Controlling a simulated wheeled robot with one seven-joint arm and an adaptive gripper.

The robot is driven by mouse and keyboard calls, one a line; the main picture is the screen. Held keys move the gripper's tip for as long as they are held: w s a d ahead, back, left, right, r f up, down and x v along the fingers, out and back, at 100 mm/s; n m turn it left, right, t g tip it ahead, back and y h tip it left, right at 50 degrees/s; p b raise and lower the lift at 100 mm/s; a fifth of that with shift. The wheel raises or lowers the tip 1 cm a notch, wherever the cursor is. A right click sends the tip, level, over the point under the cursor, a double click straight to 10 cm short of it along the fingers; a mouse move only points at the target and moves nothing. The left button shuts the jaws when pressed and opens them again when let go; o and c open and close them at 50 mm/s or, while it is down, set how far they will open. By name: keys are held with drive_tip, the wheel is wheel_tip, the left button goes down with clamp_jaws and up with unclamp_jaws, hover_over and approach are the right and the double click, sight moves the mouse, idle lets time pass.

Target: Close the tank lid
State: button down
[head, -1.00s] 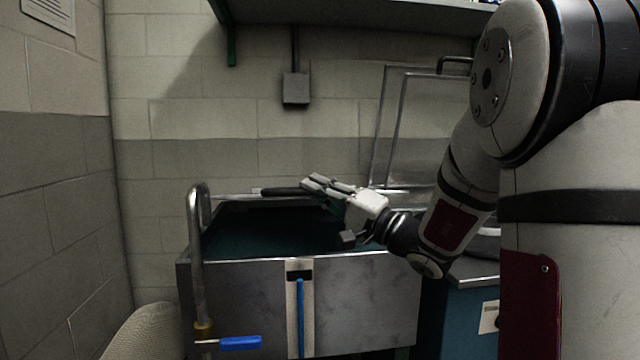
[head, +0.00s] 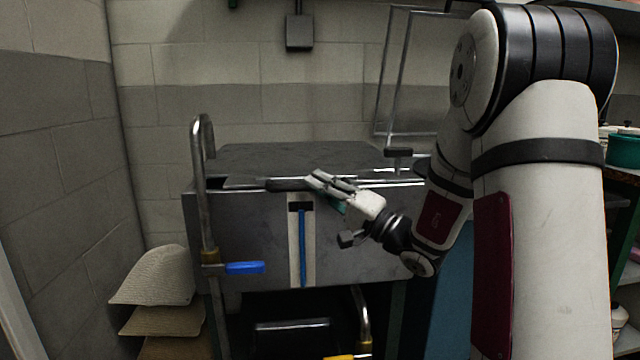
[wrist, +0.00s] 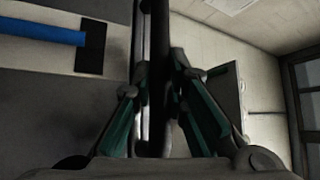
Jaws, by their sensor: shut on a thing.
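The metal tank (head: 245,240) stands against the back wall, with a blue gauge strip (head: 302,245) on its front. Its grey lid (head: 300,157) lies across the top and covers the opening, so the inside is hidden. The lid's front edge is at the front rim; I cannot tell if it is fully flush. My gripper (head: 318,181) is at this front edge, shut on the dark lid handle (head: 285,185). In the wrist view, the dark handle (wrist: 158,85) runs between the fingers of my gripper (wrist: 160,70).
A bent pipe with a blue valve lever (head: 244,268) stands at the tank's front left. A lower pipe with a yellow lever (head: 340,357) is below. Stacked woven hat shapes (head: 155,278) are at lower left. A metal frame (head: 400,75) leans on the back wall.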

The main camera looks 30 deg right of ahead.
drive_tip(key=shift+f+h, duration=0.3)
drive_tip(key=shift+f, duration=0.4)
drive_tip(key=c, duration=1.8)
unclamp_jaws()
drive_tip(key=shift+c, duration=0.2)
drive_tip(key=shift+s+r, duration=0.1)
drive_tip(key=v, duration=1.2)
